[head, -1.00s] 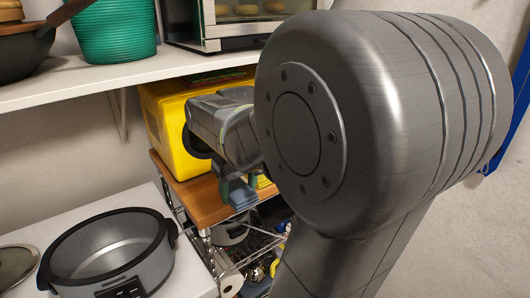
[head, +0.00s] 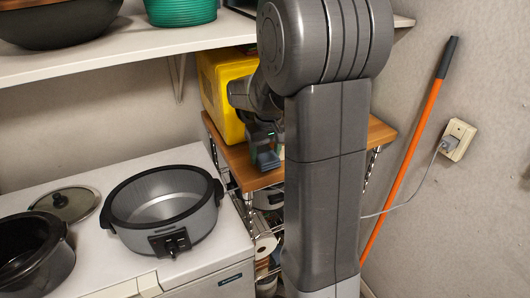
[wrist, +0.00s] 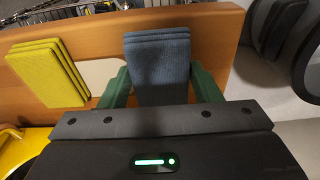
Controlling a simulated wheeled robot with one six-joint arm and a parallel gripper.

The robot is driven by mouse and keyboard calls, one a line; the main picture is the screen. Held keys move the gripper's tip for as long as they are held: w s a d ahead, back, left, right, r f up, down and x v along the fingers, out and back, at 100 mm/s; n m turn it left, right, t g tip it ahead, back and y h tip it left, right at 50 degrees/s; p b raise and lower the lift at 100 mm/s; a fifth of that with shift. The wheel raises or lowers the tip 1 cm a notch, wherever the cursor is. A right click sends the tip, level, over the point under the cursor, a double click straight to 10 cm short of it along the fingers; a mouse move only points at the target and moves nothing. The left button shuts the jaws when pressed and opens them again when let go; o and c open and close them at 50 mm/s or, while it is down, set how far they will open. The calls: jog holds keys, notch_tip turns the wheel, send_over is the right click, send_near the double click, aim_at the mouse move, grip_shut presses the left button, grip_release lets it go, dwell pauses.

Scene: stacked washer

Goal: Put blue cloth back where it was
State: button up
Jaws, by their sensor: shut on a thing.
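The blue cloth (wrist: 158,62) is folded in layers and sits between the green fingers of my gripper (wrist: 158,88) in the wrist view. My gripper is shut on it. In the head view the blue cloth (head: 267,161) shows as a small patch under my gripper (head: 265,143), over the wooden top (head: 234,157) of a wire cart. I cannot tell whether the cloth touches the wood. A folded yellow cloth (wrist: 47,74) lies on the wood, left of the blue one in the wrist view. My arm hides part of the wooden top in the head view.
A yellow box-shaped appliance (head: 219,88) stands on the wooden top. Left of the cart is a white surface with a grey cooker pot (head: 165,195) and a glass lid (head: 66,203). A white shelf (head: 110,55) hangs above. An orange pole (head: 408,150) leans on the right.

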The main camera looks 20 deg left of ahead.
aim_at(267, 156)
jog(key=shift+w+a+f, duration=0.1)
jog(key=shift+a+f, duration=0.05)
jog(key=shift+f, duration=0.3)
jog(key=shift+f, duration=0.25)
jog(key=o, duration=0.9)
jog(key=shift+r, duration=0.1)
jog(key=shift+r, duration=0.65)
jog(key=r, duration=0.7)
jog(key=s+d+r, duration=0.1)
jog(key=r, duration=0.3)
